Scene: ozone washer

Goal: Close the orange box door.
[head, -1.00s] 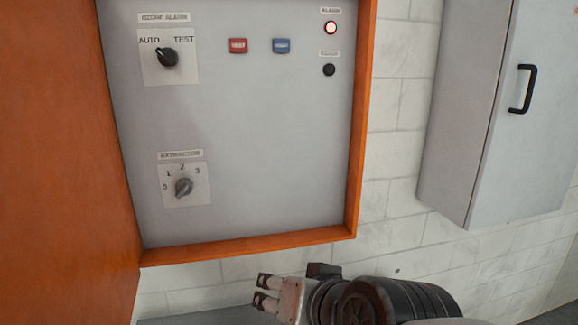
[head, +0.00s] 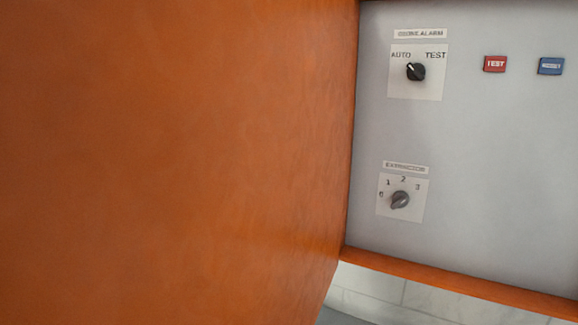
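The orange box door (head: 170,160) stands open on the left and fills more than half of the head view. Its right edge meets the left side of the box. The box's grey panel (head: 460,150) is exposed, with its orange bottom rim (head: 450,285) below. The door's free edge is outside the picture. My gripper is not in the head view now.
The panel carries an AUTO/TEST knob (head: 416,71), an extractor knob (head: 400,200), a red button (head: 495,64) and a blue button (head: 551,66). White brick wall (head: 370,285) shows below the box.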

